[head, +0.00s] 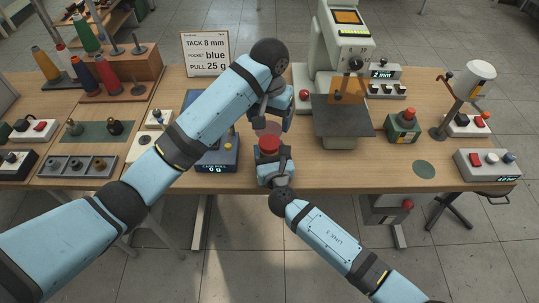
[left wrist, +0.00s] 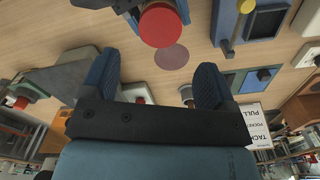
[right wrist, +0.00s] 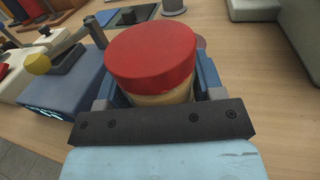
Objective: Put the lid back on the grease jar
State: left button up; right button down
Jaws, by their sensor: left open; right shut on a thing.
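The grease jar has a yellowish body (right wrist: 160,98) and stands near the table's front edge, between the fingers of my right gripper (head: 272,168). The red lid (head: 269,143) sits on top of the jar and covers its mouth; I cannot tell how tightly it is seated. The lid fills the middle of the right wrist view (right wrist: 151,52). My right gripper is shut on the jar body below the lid. My left gripper (left wrist: 157,82) is open and empty, above and just behind the jar. The red lid (left wrist: 162,25) shows beyond its fingers, apart from them.
A flat reddish disc mark (left wrist: 172,57) lies on the table behind the jar. A blue scale (head: 218,155) is close on the left. A press-like machine with a dark plate (head: 342,120) stands on the right. The table's front edge is close to my right gripper.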

aim_at(269, 142)
pick_arm(q)
jog(key=shift+d+f, duration=0.1)
jog(key=shift+f, duration=3.95)
jog(key=c, duration=0.9)
jog(key=shift+c, duration=0.2)
jog(key=o, duration=1.1)
jog(key=shift+r, duration=0.15)
